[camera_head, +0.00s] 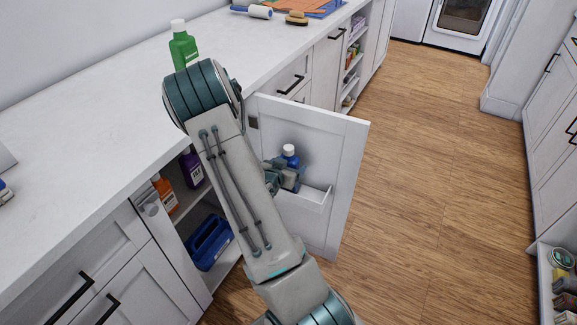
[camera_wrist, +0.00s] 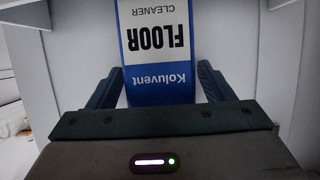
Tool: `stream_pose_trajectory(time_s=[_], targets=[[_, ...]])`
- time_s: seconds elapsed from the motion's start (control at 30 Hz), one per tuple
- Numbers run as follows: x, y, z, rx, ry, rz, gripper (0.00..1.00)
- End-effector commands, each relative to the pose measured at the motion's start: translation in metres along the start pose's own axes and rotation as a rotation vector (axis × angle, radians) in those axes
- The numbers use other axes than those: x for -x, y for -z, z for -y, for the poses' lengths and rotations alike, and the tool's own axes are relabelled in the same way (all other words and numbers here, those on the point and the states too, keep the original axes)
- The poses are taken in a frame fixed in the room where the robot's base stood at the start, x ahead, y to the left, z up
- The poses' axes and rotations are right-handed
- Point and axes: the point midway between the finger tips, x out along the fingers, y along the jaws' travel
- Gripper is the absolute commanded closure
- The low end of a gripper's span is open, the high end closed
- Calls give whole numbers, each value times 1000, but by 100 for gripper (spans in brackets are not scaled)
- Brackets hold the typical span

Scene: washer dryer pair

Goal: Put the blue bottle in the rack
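The blue bottle (camera_head: 290,159) has a white cap and stands roughly upright at the inside of the open cabinet door, by the white door rack (camera_head: 303,199). My gripper (camera_head: 285,180) is at the bottle, largely behind my own arm. In the wrist view, the bottle's label (camera_wrist: 157,45) reads "Koluvent Floor Cleaner", upside down. The two fingers of my gripper (camera_wrist: 160,80) flank the bottle close on both sides. Whether they press on it is not clear. The bottle's base is hidden, so I cannot tell if it rests in the rack.
The open door (camera_head: 345,165) juts into the floor space. Inside the cabinet are a purple bottle (camera_head: 191,168), an orange bottle (camera_head: 166,193) and a blue caddy (camera_head: 209,243). A green bottle (camera_head: 182,48) stands on the counter (camera_head: 90,110). The wooden floor (camera_head: 430,180) at right is clear.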

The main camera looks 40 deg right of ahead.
Motion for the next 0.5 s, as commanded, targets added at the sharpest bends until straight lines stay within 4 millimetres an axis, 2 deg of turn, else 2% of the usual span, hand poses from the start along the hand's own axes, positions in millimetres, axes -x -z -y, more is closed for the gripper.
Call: stream_pose_trajectory(time_s=[0.37, 0.5], targets=[[1, 3, 0, 0, 0, 0, 20], [19, 3, 1, 0, 2, 1, 20]])
